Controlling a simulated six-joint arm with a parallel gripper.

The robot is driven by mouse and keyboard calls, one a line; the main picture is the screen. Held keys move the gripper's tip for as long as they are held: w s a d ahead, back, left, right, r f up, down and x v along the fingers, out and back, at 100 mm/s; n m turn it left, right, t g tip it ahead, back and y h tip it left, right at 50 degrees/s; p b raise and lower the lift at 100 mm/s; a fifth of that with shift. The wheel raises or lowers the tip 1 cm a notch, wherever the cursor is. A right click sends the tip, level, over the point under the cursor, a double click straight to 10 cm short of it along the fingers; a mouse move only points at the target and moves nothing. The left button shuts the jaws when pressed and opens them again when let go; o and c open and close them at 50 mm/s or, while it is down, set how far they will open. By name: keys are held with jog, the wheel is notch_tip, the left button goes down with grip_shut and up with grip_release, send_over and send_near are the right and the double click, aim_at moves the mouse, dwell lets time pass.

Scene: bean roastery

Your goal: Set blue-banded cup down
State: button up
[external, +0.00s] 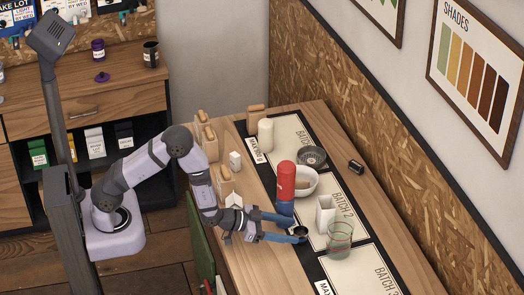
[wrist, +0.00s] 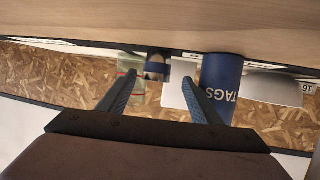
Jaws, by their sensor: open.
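A small dark cup (external: 300,231) stands on the dark strip of the table near the front edge of the Batch 2 card. In the wrist view, which is upside down, the cup (wrist: 157,69) shows a blue band and lies between the lines of the two fingers. My gripper (external: 297,228) reaches in low from the left with its blue fingers spread. Its fingertips are at the cup, with one finger close to the cup's near side. I cannot tell whether they touch it. The wrist view shows the open fingers (wrist: 159,83) with nothing clamped.
A red and blue canister (external: 286,182) stands close behind the far finger, with a white bowl (external: 308,181) beside it. A white box (external: 325,214) and a banded glass (external: 340,236) stand just beyond the cup. The Batch 3 card (external: 362,277) has clear space.

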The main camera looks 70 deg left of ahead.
aim_at(301, 233)
jog(key=shift+d+p+x, duration=0.15)
jog(key=shift+p+x, duration=0.4)
jog(key=shift+x, duration=0.7)
jog(key=shift+d+p+x, duration=0.1)
jog(key=shift+p+x, duration=0.4)
jog(key=shift+x, duration=0.75)
jog(key=shift+s, duration=0.1)
jog(key=shift+c, duration=0.4)
jog(key=c, duration=1.1)
jog(key=shift+r, duration=0.1)
jog(key=shift+c, duration=0.2)
notch_tip(301, 233, up, 10)
jog(key=b, duration=0.2)
